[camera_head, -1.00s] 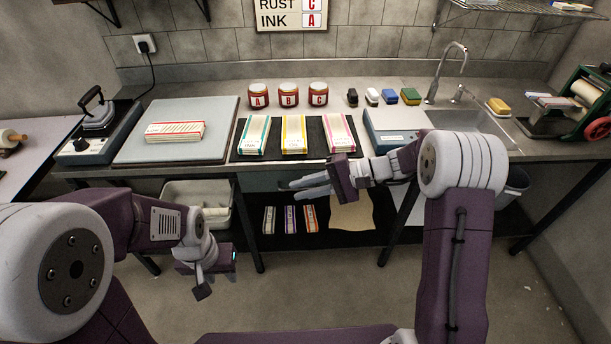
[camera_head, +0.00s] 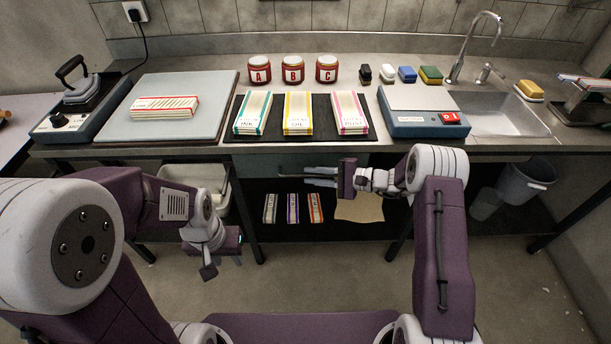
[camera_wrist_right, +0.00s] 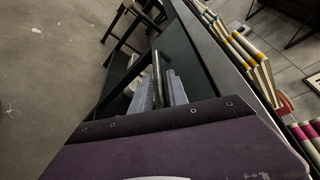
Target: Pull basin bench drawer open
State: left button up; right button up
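The basin bench drawer (camera_head: 259,160) is a dark grey-green front under the worktop, left of my right gripper. It looks closed. In the right wrist view, the drawer front (camera_wrist_right: 196,57) runs away at a slant, with a dark bar handle (camera_wrist_right: 157,78) standing off it. My right gripper (camera_head: 320,177) points left along the bench front. Its light grey fingers are apart, with the bar showing between them in the wrist view; contact cannot be told. My left gripper (camera_head: 222,256) hangs low at the left, away from the drawer; its finger gap is unclear.
Below are a white bin (camera_head: 195,176), a dark shelf (camera_head: 345,228) with small packets and a grey bucket (camera_head: 525,180). Floor in front is clear.

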jog(key=shift+x, duration=1.35)
grip_shut()
dwell(0.3)
